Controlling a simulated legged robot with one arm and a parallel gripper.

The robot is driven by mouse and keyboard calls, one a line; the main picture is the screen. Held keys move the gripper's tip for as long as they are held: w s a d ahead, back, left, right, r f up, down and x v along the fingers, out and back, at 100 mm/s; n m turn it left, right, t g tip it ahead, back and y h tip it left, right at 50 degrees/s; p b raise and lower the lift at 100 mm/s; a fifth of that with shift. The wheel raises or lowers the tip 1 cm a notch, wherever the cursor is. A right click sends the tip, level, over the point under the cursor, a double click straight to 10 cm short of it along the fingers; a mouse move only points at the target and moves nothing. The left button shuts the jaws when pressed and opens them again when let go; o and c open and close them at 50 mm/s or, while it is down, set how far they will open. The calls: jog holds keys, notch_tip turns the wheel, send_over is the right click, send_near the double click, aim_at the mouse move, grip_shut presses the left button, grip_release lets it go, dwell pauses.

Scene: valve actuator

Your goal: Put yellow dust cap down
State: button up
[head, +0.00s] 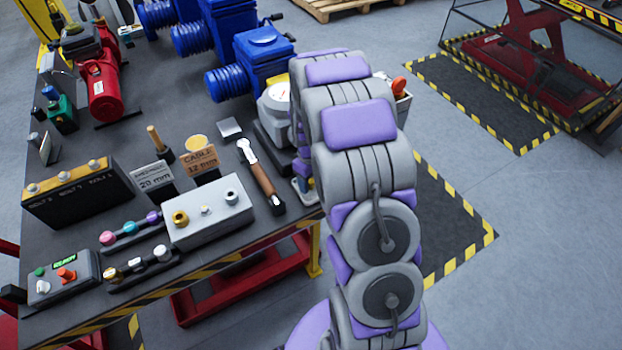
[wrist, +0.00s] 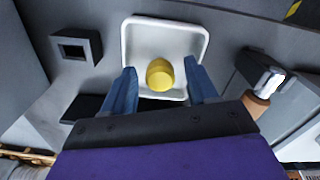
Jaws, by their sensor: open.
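The yellow dust cap (wrist: 160,74) is in the wrist view, over the lower middle of a white square tray (wrist: 165,24). My gripper (wrist: 159,67) is open, its two blue fingers on either side of the cap with a visible gap at each side. The cap appears to sit in the tray, though its contact with the tray floor is hard to see. In the head view my purple and grey arm hides the cap and most of the gripper.
A wooden-handled tool (head: 262,178) lies left of my arm; it also shows in the wrist view (wrist: 262,95). A grey box with fittings (head: 208,212) stands further left. Blue actuators (head: 262,55) stand behind. A dark square socket block (wrist: 76,46) is left of the tray.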

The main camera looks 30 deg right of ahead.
aim_at(311, 181)
jog(key=shift+r, duration=0.1)
notch_tip(311, 181, up, 12)
jog(key=p, duration=0.3)
jog(key=s+a+r, duration=0.4)
jog(key=s+r, duration=0.1)
jog(key=s+a+r+m, duration=0.1)
jog(key=s+a+r, duration=0.1)
jog(key=s, duration=0.7)
jog(key=s+a+r+m+g, duration=0.1)
jog(key=s+a+r, duration=0.2)
jog(key=s, duration=0.6)
jog(key=s+a+r+m, duration=0.2)
jog(key=s+a, duration=0.3)
jog(key=s, duration=0.5)
jog(key=shift+r+g, duration=0.3)
jog(key=shift+r, duration=0.1)
